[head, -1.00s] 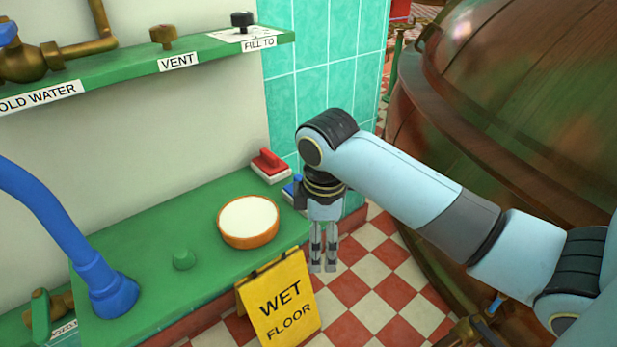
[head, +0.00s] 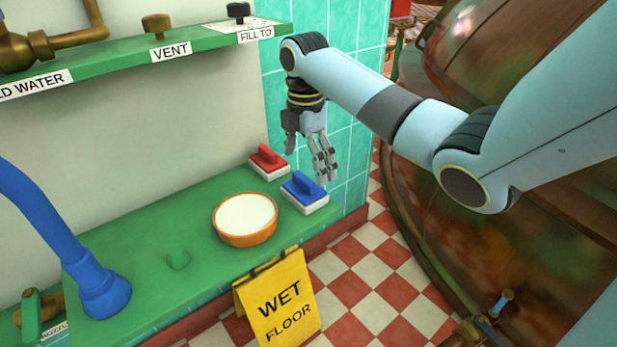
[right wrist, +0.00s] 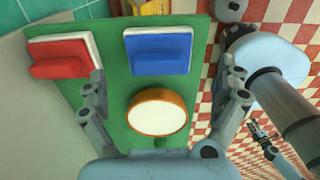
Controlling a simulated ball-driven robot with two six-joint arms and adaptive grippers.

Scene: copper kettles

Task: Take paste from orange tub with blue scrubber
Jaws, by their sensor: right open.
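The blue scrubber (head: 305,190), a blue handle on a white pad, lies on the green shelf right of the tub. The orange tub (head: 245,235) holds white paste level with its rim and stands on the same shelf. My right gripper (head: 325,172) is open and empty above the blue scrubber, fingers pointing down. In the right wrist view the blue scrubber (right wrist: 157,52) and the orange tub (right wrist: 158,128) lie between the open fingers (right wrist: 168,85), apart from them. My left gripper is out of view.
A red scrubber (head: 268,161) lies behind the blue one, near the wall. A blue hose (head: 45,225) stands at the left. A yellow wet floor sign (head: 278,300) hangs at the shelf's front edge. A copper kettle (head: 480,245) fills the right side.

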